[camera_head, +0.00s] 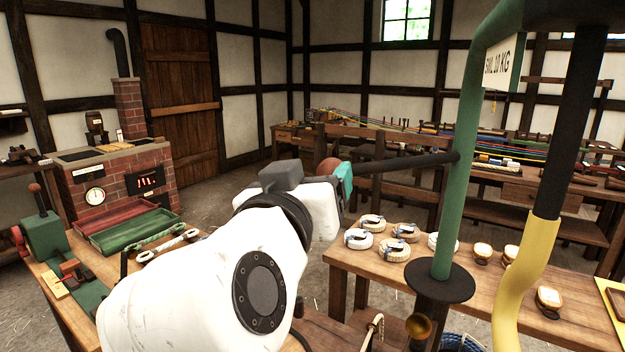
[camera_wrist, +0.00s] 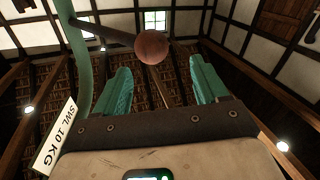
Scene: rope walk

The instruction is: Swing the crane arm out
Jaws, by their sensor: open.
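The crane has a green post (camera_head: 460,150) on a round dark base at the bench's near side, with an "SWL 10 KG" sign (camera_head: 502,63). A dark rod (camera_head: 405,161) juts left from the post and ends in a brown ball knob (camera_head: 328,166). My gripper (camera_head: 344,178) is at the rod's end, its teal fingers partly hiding the knob. In the wrist view the knob (camera_wrist: 151,47) shows between and beyond the open fingers of my gripper (camera_wrist: 160,67). I cannot tell whether they touch it. The crane's upper arm is cut off at the top.
A brick stove (camera_head: 115,185) and green tray (camera_head: 128,229) are at left. Rope-laden tables stand behind. Open floor lies at middle left.

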